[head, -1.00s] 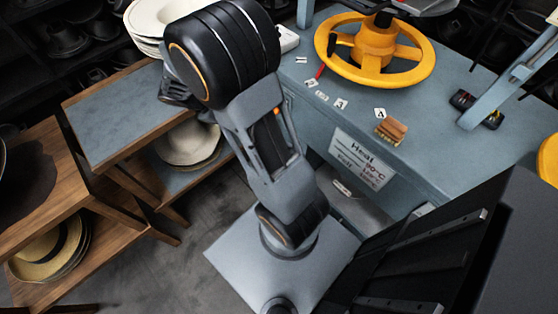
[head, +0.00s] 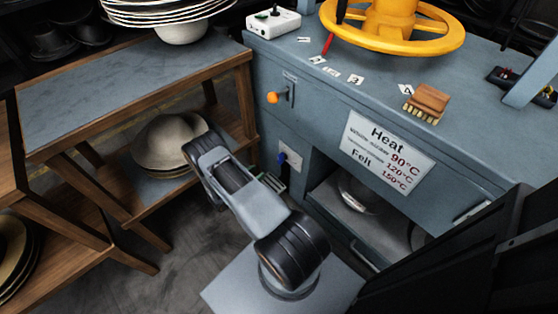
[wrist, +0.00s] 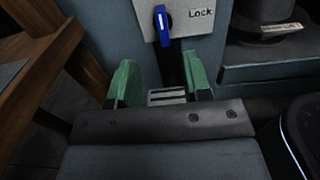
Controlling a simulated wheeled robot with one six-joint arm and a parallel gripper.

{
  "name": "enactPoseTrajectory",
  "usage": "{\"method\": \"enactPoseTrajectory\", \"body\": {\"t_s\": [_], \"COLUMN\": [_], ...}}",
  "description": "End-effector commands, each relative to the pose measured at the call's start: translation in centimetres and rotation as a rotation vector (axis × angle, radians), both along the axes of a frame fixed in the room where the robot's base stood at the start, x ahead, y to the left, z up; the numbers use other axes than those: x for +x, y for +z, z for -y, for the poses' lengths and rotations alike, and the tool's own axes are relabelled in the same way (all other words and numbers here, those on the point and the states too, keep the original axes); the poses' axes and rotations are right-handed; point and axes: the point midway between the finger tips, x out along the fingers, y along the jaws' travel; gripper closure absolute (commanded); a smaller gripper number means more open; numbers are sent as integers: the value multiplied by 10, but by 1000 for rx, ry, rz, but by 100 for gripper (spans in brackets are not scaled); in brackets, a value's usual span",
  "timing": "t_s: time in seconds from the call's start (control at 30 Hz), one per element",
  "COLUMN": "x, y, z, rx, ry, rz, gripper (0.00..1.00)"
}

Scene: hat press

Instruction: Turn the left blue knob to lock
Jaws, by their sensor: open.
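The blue knob (head: 282,158) sits on a white plate (head: 292,154) low on the left part of the cabinet front. In the wrist view the blue knob (wrist: 161,25) is close to upright, and the word "Lock" is printed to its right on the plate (wrist: 200,32). My gripper (wrist: 162,82) has its two green fingers spread, with nothing between them. The knob appears above the gap between the fingers and is not touched. In the head view my gripper (head: 270,182) is just below and left of the knob, partly hidden by my arm.
An orange-tipped lever (head: 274,97) is on the cabinet front above the knob. An open cabinet compartment (head: 350,205) lies to the right. A wooden shelf table (head: 130,95) with hats stands close on the left. The yellow wheel (head: 390,35) is on the cabinet top.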

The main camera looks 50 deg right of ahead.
Motion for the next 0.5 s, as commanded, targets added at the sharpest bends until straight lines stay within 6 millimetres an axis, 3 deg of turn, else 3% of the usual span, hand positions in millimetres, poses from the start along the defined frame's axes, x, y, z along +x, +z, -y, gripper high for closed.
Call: {"method": "enactPoseTrajectory", "body": {"t_s": [0.5], "x": [-8], "y": [-1], "z": [94], "rx": [0], "ry": [-5], "rz": [1], "gripper": [55]}}
